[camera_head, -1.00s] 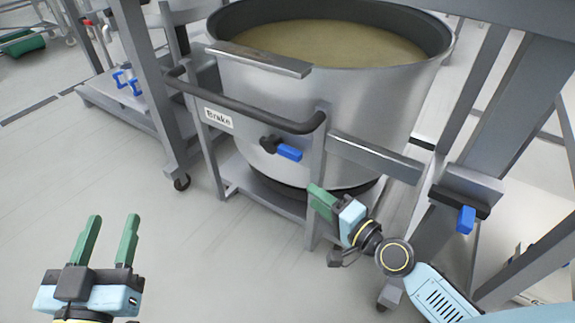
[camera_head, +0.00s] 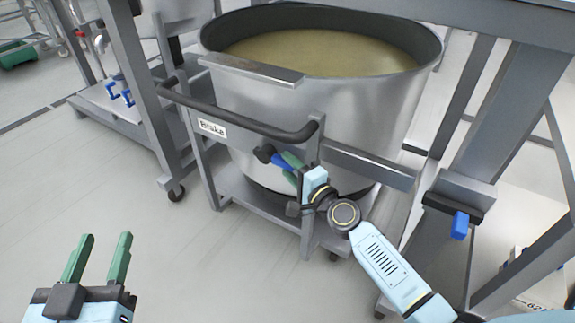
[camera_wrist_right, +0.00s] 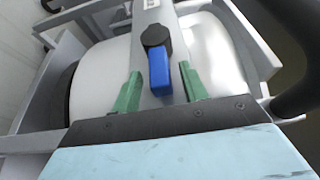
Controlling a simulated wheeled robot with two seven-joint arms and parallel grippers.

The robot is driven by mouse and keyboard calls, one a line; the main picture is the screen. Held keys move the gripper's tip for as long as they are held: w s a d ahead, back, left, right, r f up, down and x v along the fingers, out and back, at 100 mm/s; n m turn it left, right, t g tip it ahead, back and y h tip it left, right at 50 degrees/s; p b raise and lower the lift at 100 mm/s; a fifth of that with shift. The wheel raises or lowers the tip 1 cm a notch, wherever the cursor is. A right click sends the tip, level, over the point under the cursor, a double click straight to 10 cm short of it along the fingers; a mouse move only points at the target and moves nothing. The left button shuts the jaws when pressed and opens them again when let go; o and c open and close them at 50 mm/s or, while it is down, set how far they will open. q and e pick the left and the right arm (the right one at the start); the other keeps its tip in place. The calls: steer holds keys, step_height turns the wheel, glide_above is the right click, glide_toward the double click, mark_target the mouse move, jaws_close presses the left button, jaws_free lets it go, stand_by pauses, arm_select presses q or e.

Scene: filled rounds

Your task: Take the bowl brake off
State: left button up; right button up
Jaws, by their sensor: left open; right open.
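The big steel bowl (camera_head: 330,105) holds a brownish liquid and stands in a wheeled grey frame. A "Brake" label (camera_head: 212,128) is on the frame's front. The brake lever, a blue handle (camera_head: 279,162) on a dark knob, sits right of and below the label; it also shows in the right wrist view (camera_wrist_right: 160,72), pointing towards the gripper. My right gripper (camera_head: 291,168) is open at the lever. In the right wrist view its green fingers (camera_wrist_right: 160,88) stand on either side of the blue handle, with gaps. My left gripper (camera_head: 101,243) is open and empty at lower left, away from the bowl.
A dark push bar (camera_head: 230,112) runs across the frame above the lever. A grey post (camera_head: 500,130) with another blue handle (camera_head: 460,225) stands at right. The floor (camera_head: 90,180) at left is free.

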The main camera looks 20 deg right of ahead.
steer(key=shift+w+a, duration=0.2)
steer(key=shift+w, duration=0.4)
jaws_close()
